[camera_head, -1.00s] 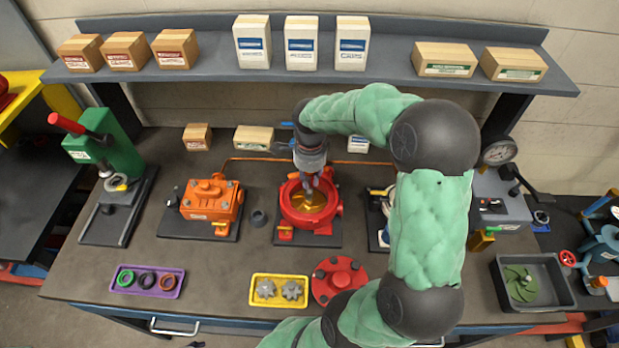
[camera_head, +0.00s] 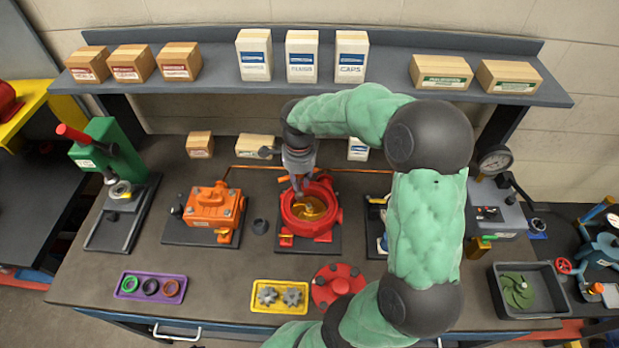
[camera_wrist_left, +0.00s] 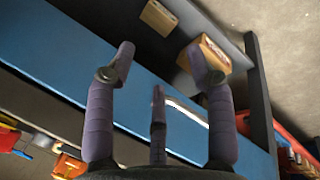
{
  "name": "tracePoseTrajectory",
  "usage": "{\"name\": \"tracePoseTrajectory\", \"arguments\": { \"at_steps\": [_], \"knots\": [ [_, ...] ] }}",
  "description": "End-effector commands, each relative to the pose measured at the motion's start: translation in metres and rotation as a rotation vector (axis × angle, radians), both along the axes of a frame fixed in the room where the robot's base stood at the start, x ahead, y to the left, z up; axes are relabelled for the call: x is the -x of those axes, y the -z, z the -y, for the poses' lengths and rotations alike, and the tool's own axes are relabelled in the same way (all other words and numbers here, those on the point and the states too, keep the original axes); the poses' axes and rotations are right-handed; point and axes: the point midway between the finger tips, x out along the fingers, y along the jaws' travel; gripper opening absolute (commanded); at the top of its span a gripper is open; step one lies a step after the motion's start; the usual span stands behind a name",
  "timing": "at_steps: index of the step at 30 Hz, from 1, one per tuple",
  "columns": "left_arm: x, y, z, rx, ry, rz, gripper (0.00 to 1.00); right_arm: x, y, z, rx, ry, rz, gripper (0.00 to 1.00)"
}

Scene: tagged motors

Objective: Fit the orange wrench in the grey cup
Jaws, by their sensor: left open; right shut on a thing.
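I cannot make out an orange wrench in either view. My right gripper (camera_head: 299,188) comes down over the left-rear part of the red housing, to the right of and behind the cup. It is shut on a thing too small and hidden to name. A brass-coloured part (camera_head: 308,208) shows inside the housing. My left gripper (camera_wrist_left: 160,65) is open and empty in the left wrist view, and outside the head view.
A purple tray (camera_head: 151,296) with rings and a yellow tray (camera_head: 279,308) with grey gears lie along the front edge. A red flanged disc (camera_head: 338,287) lies beside the yellow tray. A green press (camera_head: 108,150) stands left. My right arm hides part of the bench right of centre.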

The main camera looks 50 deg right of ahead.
Motion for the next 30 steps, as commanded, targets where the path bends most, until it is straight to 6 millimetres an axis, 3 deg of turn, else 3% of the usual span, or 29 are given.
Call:
{"name": "tracePoseTrajectory", "arguments": {
  "at_steps": [6,12,17,30],
  "knots": [
    [0.0,0.01,0.0,0.0,0.0,0.0,0.54,-0.045,0.024,-0.059,-0.002,-0.235,0.001,0.0],
    [0.0,0.014,0.0,0.0,0.0,0.0,0.54,-0.068,0.036,-0.1,0.003,-0.385,0.004,0.0],
    [0.0,0.016,0.0,0.0,0.0,0.0,0.54,-0.074,0.04,-0.112,0.006,-0.428,0.006,0.0],
    [0.0,0.034,0.0,0.0,0.0,0.0,0.54,-0.074,0.07,-0.113,0.005,-0.43,0.004,0.0]
  ]
}}
